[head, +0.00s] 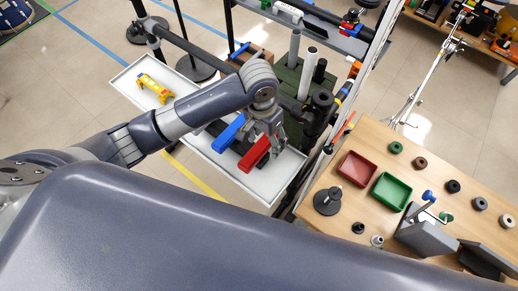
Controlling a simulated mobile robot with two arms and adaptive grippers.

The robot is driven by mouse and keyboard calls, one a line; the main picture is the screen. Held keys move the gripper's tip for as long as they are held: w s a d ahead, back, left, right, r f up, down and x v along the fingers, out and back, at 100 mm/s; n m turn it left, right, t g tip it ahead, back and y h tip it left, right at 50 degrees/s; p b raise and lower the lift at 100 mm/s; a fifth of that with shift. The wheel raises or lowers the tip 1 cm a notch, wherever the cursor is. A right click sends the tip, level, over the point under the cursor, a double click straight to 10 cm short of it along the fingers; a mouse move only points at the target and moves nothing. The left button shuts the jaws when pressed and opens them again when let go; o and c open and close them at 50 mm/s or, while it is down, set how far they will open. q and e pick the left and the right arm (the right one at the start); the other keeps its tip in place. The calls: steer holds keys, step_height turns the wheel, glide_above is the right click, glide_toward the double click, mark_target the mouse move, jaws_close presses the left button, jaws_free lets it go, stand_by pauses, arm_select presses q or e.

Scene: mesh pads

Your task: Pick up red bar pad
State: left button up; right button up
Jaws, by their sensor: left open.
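The red bar pad (255,153) lies at a slant on the pale tray (205,149), near its right part. A blue bar pad (229,132) lies beside it to the left, with a dark piece between them. My left gripper (270,143) reaches down from my left arm at the upper right end of the red bar. It is open, and its fingers are close to that end. I cannot tell whether they touch it. The gripper partly covers the far end of the red bar. My right gripper does not show.
A yellow object (155,88) stands at the tray's far left. Dark upright posts (318,110) stand close right of the gripper. A wooden table (440,187) on the right holds a red bin (357,168), a green bin (391,191) and several small round parts.

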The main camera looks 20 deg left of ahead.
arm_select(q)
steer(key=w+a+r, duration=0.1)
steer(key=a, duration=0.1)
steer(key=y, duration=0.1)
glide_above(259, 148)
steer(key=f, duration=0.5)
steer(key=shift+s+d, duration=0.2)
steer(key=shift+s, duration=0.1)
steer(key=shift+w+a+f+p, duration=0.15)
steer(key=shift+f+p, duration=0.25)
steer(key=shift+f, duration=0.9)
steer(key=shift+w+f+p, duration=0.1)
steer(key=shift+f+p, duration=0.3)
steer(key=shift+f, duration=0.9)
steer(key=shift+f, duration=0.25)
steer(key=c, duration=1.4)
